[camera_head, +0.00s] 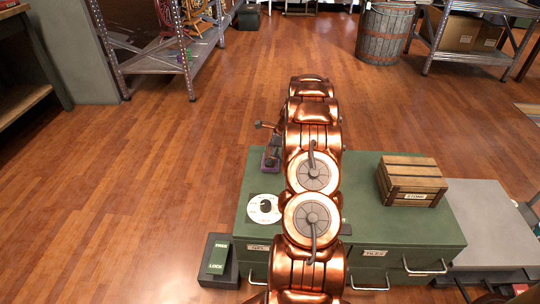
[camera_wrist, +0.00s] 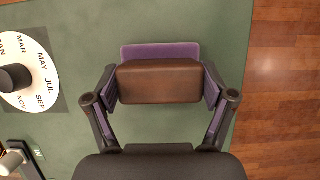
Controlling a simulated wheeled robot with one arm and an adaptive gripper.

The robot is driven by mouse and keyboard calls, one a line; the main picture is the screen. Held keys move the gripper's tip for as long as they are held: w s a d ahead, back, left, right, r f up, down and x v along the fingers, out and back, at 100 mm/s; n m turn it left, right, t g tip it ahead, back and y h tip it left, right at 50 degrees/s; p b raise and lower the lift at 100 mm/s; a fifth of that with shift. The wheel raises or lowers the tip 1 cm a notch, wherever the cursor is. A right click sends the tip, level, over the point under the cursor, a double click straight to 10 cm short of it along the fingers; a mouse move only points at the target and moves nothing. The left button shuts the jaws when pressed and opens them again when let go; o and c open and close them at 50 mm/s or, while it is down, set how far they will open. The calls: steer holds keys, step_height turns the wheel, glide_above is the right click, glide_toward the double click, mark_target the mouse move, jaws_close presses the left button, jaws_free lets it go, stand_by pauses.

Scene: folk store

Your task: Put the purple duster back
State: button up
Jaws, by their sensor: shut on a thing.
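The purple duster (camera_wrist: 160,82) has a brown block on top and a purple part showing behind it. In the wrist view it sits between the two fingers of my gripper (camera_wrist: 160,92), which press on its left and right sides. In the head view my gripper (camera_head: 270,150) is at the far left part of the green cabinet top (camera_head: 375,230), with a bit of purple showing below it. The duster is over or on the green top; I cannot tell whether it touches. My arm hides part of the cabinet.
A white month dial (camera_head: 263,208) lies on the cabinet, left of the duster in the wrist view (camera_wrist: 45,88). A wooden crate (camera_head: 411,180) stands at the right of the top. A lock pedal (camera_head: 218,254) is at front left. Wooden floor (camera_head: 180,150) lies clear beyond.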

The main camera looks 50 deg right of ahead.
steer(key=o, duration=1.1)
steer(key=shift+f, duration=0.1)
steer(key=shift+c, duration=0.2)
steer(key=p+v, duration=0.2)
steer(key=v, duration=1)
steer(key=shift+p, duration=0.35)
